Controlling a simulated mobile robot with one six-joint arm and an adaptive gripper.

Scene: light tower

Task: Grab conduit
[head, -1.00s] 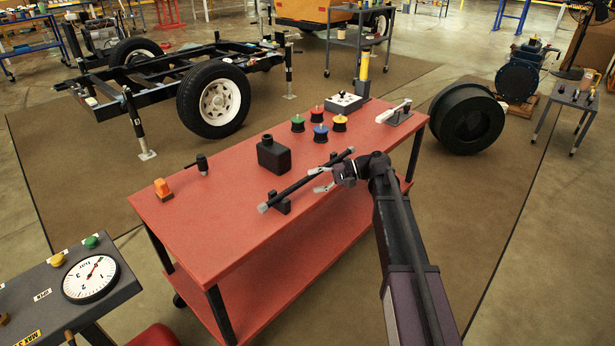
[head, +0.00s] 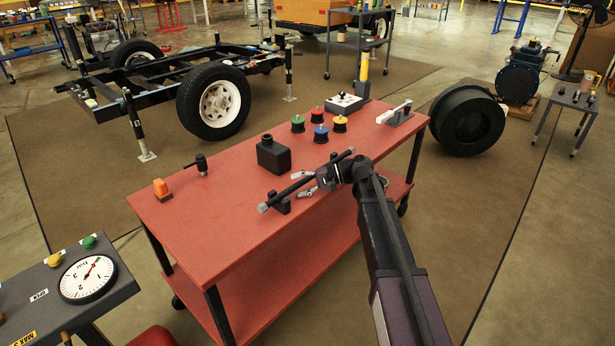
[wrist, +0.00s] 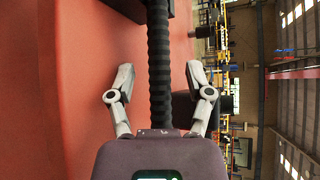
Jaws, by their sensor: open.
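The conduit (head: 284,194) is a dark ribbed tube with light end pieces. It lies diagonally along the front of the red table, resting on a black support (head: 279,203). In the wrist view the ribbed conduit (wrist: 160,70) runs upright through the picture. In the wrist view my gripper (wrist: 159,84) is open, with one grey finger on each side of the conduit and a visible gap on both sides. My wrist hides part of the conduit's right half in the head view.
A gauge panel (head: 88,279) stands at lower left. The table's left front is clear.

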